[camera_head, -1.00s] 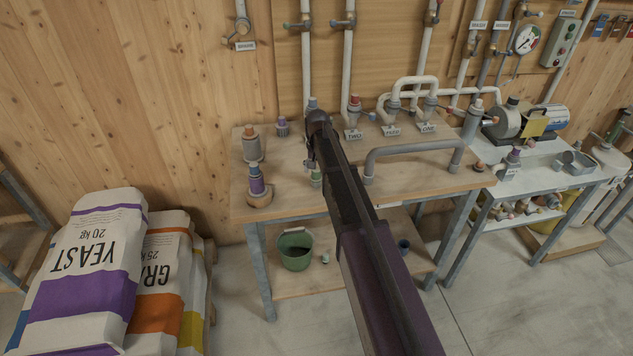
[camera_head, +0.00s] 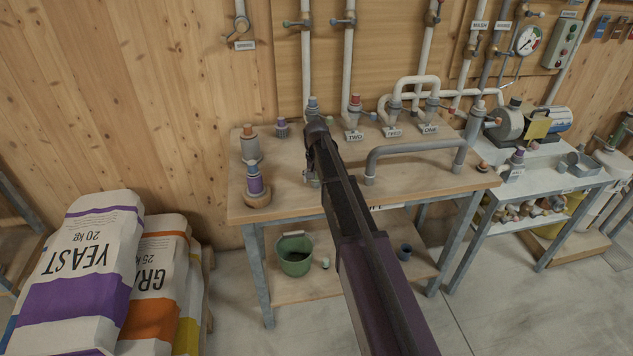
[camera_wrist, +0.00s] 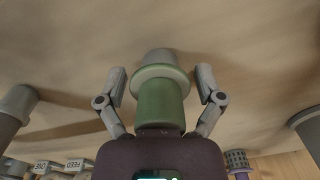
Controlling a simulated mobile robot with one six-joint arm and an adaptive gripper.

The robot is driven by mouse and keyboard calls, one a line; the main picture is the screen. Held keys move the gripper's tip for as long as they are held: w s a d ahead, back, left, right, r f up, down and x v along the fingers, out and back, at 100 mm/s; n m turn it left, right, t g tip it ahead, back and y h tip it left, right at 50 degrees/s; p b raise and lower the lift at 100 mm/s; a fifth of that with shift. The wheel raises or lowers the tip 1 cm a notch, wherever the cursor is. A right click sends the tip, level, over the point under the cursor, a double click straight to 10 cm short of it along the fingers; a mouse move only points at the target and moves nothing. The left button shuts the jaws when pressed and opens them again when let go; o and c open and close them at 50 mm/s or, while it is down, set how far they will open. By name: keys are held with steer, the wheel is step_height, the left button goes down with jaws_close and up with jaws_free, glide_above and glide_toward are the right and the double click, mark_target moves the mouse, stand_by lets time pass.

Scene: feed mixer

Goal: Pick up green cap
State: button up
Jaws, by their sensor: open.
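In the wrist view the green cap (camera_wrist: 160,103) stands centred between the two fingers of my gripper (camera_wrist: 161,82). It has a green cylindrical body, a wider pale rim and a grey end beyond the rim. A finger is on each side, with a gap visible between each finger and the cap, so my gripper is open and not holding it. In the head view my gripper (camera_head: 311,174) is low over the wooden workbench, partly behind my arm. The green cap is hidden there.
On the workbench (camera_head: 285,205), a purple-banded bottle (camera_head: 255,180) and an orange-topped fitting (camera_head: 250,143) stand to the left. A grey bent pipe (camera_head: 415,147) stands to the right. A green bucket (camera_head: 295,255) sits on the lower shelf.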

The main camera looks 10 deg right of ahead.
steer(key=shift+c, duration=0.2)
steer(key=c, duration=1)
steer(key=shift+r, duration=0.2)
step_height(320, 180, up, 3)
steer(key=p, duration=0.3)
steer(key=shift+s+r+p, duration=0.15)
steer(key=shift+r+p, duration=0.25)
steer(key=shift+p, duration=0.15)
steer(key=s+a, duration=0.1)
steer(key=s, duration=0.4)
steer(key=s+a, duration=0.1)
steer(key=s, duration=0.4)
steer(key=s+a+p, duration=0.1)
steer(key=s+a, duration=0.1)
steer(key=s, duration=0.3)
steer(key=shift+s+r, duration=0.1)
steer(key=shift+r, duration=0.3)
